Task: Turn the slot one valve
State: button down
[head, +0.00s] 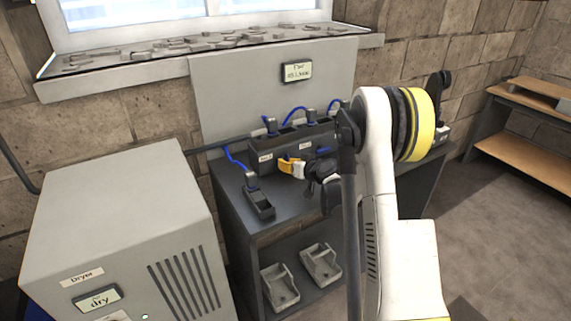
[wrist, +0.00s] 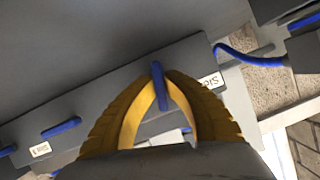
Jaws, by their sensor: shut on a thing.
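The valve box (head: 325,133) stands on the dark bench against the wall; it also shows in the wrist view (wrist: 110,88). My gripper (head: 288,165) is at the front of the box, near its left end. In the wrist view its yellow fingers (wrist: 160,78) are shut on a blue valve handle (wrist: 160,90). A label beginning "Slot" (wrist: 210,80) is beside this handle, partly hidden by a finger. This handle lies across the box, while another blue handle (wrist: 61,128) lies roughly along it. The head view label at the left end (head: 265,157) is too small to read surely.
A blue hose (head: 235,158) runs beside the box's left end, near a small dark holder (head: 260,203) on the bench. A grey dryer (head: 120,220) stands at the left. Two grey trays (head: 280,286) sit on the lower shelf. A display panel (head: 297,71) hangs behind.

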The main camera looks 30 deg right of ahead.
jog(key=shift+n+h, duration=0.6)
jog(key=shift+n, duration=0.2)
jog(key=c, duration=1.5)
grip_release()
jog(key=shift+o, duration=0.2)
jog(key=v, duration=1.2)
